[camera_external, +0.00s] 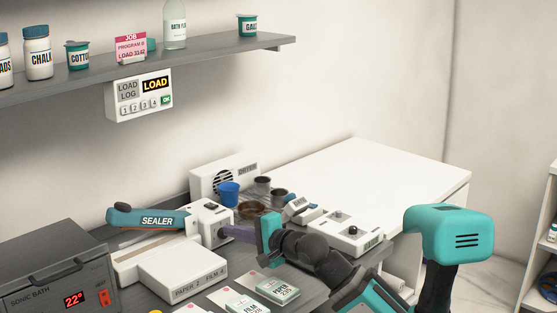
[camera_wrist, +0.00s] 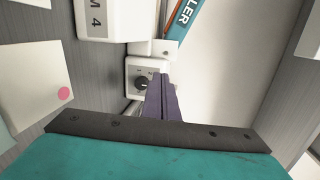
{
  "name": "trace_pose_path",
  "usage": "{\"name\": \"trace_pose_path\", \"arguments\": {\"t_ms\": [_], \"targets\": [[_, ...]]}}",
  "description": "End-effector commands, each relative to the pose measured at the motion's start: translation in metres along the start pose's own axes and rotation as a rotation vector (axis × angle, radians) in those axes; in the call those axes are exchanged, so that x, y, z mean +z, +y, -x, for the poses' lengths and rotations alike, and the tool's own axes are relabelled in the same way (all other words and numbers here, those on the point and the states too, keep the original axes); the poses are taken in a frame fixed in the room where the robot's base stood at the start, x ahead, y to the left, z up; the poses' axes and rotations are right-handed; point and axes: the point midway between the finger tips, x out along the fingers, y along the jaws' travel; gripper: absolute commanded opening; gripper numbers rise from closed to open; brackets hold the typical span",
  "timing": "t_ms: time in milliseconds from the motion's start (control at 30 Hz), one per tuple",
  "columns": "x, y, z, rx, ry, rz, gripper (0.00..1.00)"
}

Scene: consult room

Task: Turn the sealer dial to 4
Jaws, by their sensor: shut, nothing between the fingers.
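The sealer (camera_external: 157,222) is a white machine with a teal arm lettered SEALER, on the grey counter in the external view. Its white end block (camera_external: 209,215) faces my gripper (camera_external: 225,232). In the wrist view the black sealer dial (camera_wrist: 142,84) sits on the block's pale face, just left of the tips of my gripper (camera_wrist: 161,76). The purple fingers are together and empty. They partly cover the dial face, and I cannot read its setting or tell whether they touch the dial.
The sonic bath (camera_external: 60,275) stands at left. A blue cup (camera_external: 229,193) and dark cups stand behind my gripper. A load panel (camera_external: 139,97) hangs under the shelf.

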Motion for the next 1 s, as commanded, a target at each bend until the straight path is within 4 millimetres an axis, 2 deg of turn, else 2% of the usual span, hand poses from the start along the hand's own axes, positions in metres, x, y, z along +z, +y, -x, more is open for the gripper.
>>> {"name": "trace_pose_path", "arguments": {"t_ms": [33, 267, 733, 1000], "targets": [[-0.003, 0.010, 0.003, 0.013, 0.012, 0.014, 0.00], [-0.018, 0.020, 0.014, 0.060, 0.057, 0.054, 0.00], [-0.021, 0.020, 0.015, 0.067, 0.065, 0.060, 0.00], [-0.022, 0.018, 0.005, 0.068, 0.065, 0.059, 0.00]]}}
